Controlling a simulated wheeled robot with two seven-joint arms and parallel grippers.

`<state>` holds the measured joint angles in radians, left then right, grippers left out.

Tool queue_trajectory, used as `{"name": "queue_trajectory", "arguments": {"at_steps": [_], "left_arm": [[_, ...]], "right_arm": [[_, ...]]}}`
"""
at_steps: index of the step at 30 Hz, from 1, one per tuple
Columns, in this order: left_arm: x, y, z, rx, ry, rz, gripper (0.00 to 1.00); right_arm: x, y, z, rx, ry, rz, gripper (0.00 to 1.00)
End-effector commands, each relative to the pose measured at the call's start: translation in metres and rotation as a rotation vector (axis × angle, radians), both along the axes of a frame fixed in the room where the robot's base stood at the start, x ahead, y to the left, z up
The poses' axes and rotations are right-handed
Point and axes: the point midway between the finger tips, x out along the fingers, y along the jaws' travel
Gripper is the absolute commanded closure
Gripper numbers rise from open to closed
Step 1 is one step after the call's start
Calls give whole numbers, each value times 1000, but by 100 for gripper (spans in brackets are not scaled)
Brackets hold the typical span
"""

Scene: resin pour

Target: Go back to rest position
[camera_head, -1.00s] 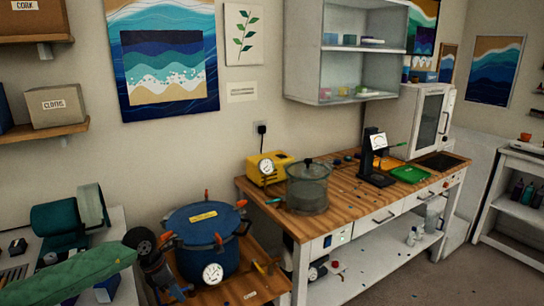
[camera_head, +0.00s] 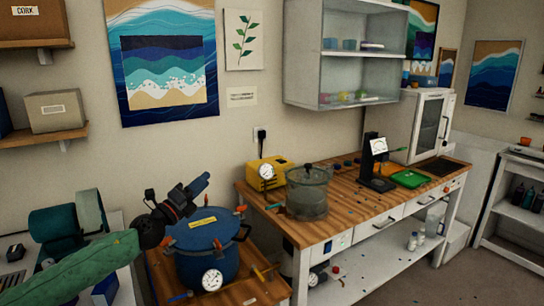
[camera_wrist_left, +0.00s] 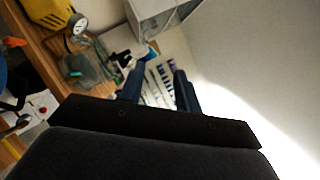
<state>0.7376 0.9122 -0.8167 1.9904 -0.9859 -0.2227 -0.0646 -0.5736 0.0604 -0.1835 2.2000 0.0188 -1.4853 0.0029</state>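My left gripper (camera_head: 203,183) comes in from the left on my green-sleeved arm. In the head view it points up and to the right, in front of the wall and over the back left of the blue pot (camera_head: 205,250). In the left wrist view its two dark blue fingers (camera_wrist_left: 160,88) stand apart with nothing between them. My right gripper is not in view. The blue pot has a closed lid with a yellow label and a gauge, and stands on a low wooden-topped stand.
A wooden workbench (camera_head: 345,223) holds a yellow pump (camera_head: 268,172), a clear lidded chamber (camera_head: 307,195), a black stand with a dial (camera_head: 375,165) and a green tray (camera_head: 408,179). A wall cabinet (camera_head: 350,75) hangs above. A green machine (camera_head: 57,228) sits at the left.

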Motion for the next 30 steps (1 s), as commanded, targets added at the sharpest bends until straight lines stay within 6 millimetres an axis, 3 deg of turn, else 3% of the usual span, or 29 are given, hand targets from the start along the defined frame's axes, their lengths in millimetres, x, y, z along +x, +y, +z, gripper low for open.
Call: {"name": "queue_trajectory", "arguments": {"at_steps": [5,8,11,14,19,24,30], "left_arm": [[11,25,18,-338,87,164,67],[13,42,8,-521,170,267,67],[12,56,-18,-699,282,377,67],[5,67,-59,-865,425,496,67],[-24,69,-143,-1073,689,685,67],[-65,58,-221,-1199,934,825,67],[-120,37,-300,-1292,1184,931,67]], "right_arm": [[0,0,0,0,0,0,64],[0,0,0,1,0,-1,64],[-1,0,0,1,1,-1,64],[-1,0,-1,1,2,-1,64],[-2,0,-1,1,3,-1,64],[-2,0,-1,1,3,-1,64],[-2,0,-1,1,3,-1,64]]}}
